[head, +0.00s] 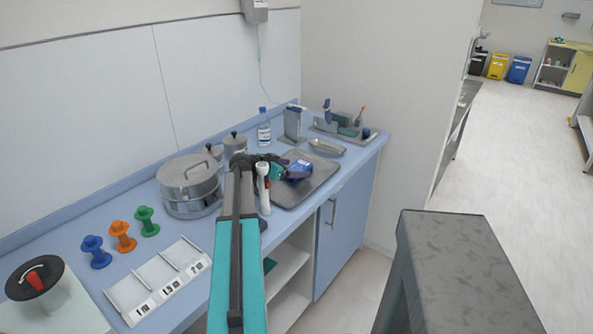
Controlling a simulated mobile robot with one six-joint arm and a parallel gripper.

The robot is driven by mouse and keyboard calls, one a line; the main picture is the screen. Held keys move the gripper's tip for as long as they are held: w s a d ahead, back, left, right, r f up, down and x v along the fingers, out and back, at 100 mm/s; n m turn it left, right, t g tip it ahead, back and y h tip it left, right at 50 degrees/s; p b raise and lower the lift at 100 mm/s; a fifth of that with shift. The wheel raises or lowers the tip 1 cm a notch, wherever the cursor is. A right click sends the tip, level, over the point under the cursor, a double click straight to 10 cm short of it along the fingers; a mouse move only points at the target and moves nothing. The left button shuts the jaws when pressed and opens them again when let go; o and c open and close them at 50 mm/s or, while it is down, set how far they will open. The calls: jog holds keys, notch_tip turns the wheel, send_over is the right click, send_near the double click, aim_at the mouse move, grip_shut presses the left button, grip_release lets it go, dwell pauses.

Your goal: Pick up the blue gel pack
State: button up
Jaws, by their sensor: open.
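The blue gel pack (301,168) lies on the metal tray (318,186), toward its back left part. It is small in the head view and partly hidden by my gripper. My gripper (287,172) is at the left side of the pack, over the tray, with its jaws open. I cannot tell whether the fingers touch the pack.
A lidded steel pot (189,181) and smaller canisters stand left of the tray. A bottle (264,131), a kidney dish (326,147) and a rack of tools (345,127) stand behind it. Blue, orange and green spools stand at left near a white sectioned tray (160,280).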

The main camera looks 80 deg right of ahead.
dwell(0.5)
jog(key=c, duration=1.5)
notch_tip(320, 180, up, 10)
jog(key=b, duration=0.2)
dwell(0.3)
jog(key=shift+r+p, duration=0.55)
jog(key=shift+r, duration=1.95)
